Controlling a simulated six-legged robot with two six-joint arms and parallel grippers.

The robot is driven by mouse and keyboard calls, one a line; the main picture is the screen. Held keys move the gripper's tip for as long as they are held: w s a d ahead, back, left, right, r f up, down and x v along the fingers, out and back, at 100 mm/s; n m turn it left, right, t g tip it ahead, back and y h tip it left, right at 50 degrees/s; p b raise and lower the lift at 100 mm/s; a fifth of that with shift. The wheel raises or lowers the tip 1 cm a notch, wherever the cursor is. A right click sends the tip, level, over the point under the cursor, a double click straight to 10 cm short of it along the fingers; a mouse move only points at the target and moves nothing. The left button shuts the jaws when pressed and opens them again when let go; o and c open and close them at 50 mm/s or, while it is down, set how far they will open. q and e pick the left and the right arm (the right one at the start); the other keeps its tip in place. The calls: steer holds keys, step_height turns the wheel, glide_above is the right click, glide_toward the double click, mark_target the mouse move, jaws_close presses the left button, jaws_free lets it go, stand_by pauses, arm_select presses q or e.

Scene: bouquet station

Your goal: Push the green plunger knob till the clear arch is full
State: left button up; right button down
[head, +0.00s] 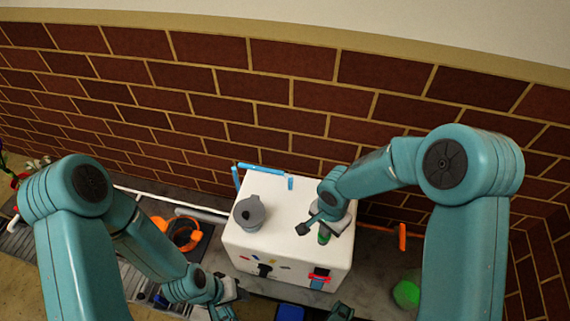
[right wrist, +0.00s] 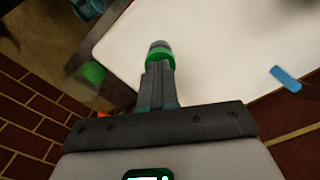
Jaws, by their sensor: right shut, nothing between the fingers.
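The green plunger knob (head: 323,238) shows just below my right gripper (head: 325,229), at the right side of the white box's top. In the right wrist view, the shut, empty fingers (right wrist: 160,70) point at the green knob (right wrist: 159,55), which has a grey cap. The tips overlap it in the picture; I cannot tell whether they touch. A blue arch-like tube (head: 262,168) runs along the box's back edge; I cannot tell how full it is. A blue piece (right wrist: 285,78) lies right of the fingers. My left gripper (head: 232,290) is low, left of the box.
The white box (head: 290,250) carries a grey lidded pot (head: 249,213) on its top left. A green ball (head: 407,293) lies to the right, near an orange post (head: 402,236). An orange ring-like thing (head: 185,234) lies left. A brick wall (head: 260,90) stands close behind.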

steer(key=shift+f, duration=0.4)
steer(key=shift+r+p, duration=1.15)
steer(key=shift+r, duration=1.3)
step_height(320, 180, up, 9)
steer(key=p, duration=0.5)
